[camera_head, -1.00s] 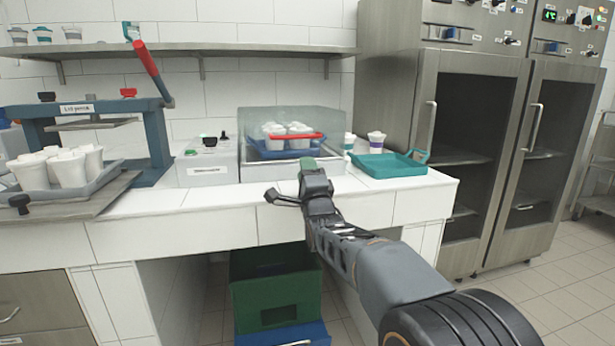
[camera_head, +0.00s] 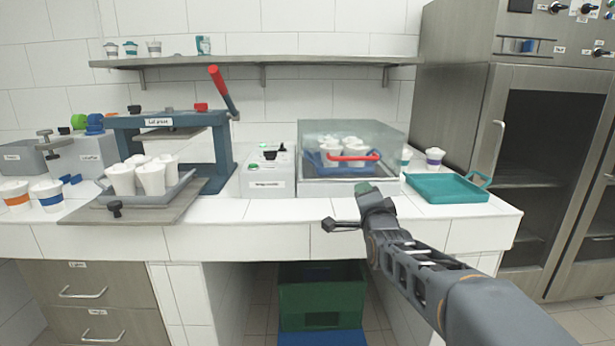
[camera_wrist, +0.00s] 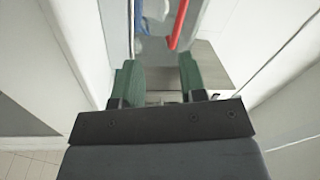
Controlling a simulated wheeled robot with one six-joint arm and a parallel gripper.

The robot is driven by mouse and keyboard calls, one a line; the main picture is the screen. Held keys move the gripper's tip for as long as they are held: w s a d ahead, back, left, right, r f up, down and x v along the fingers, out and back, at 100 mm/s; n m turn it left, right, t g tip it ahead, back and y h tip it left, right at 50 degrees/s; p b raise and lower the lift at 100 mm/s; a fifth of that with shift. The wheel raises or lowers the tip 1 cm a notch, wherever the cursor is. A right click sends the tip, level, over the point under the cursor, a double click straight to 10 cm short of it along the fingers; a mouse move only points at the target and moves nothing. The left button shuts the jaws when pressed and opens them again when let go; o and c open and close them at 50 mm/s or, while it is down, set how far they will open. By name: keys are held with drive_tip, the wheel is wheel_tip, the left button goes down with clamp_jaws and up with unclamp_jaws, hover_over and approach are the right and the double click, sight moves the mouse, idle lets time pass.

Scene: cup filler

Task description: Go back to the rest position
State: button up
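My gripper (camera_head: 363,190) is in front of the counter's front edge, right of the picture's middle, below the clear box in this view. In the wrist view my gripper (camera_wrist: 159,80) shows two green fingers apart, with nothing held between them. My arm reaches up from the lower right corner. Beyond the fingers in the wrist view are a red bar (camera_wrist: 181,20) and something blue, both cut off by the top edge.
The white counter (camera_head: 265,210) holds a clear box (camera_head: 385,140) with white cups, a teal tray (camera_head: 445,188), a control box (camera_head: 267,175) and the lid press (camera_head: 218,160). A green crate (camera_head: 320,295) stands underneath. Steel cabinets (camera_head: 550,150) stand at right.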

drive_tip(key=s+r+n+g+p, duration=0.4)
drive_tip(key=s+n+g+p, duration=0.3)
drive_tip(key=s+p, duration=0.6)
drive_tip(key=s+r+n+g+p, duration=0.3)
drive_tip(key=s+n+g+p, duration=0.4)
drive_tip(key=s+p, duration=0.6)
drive_tip(key=shift+s+r+g, duration=0.4)
drive_tip(key=shift+s+g, duration=0.2)
drive_tip(key=shift+g, duration=0.2)
drive_tip(key=shift+o, duration=0.4)
drive_tip(key=shift+a, duration=0.1)
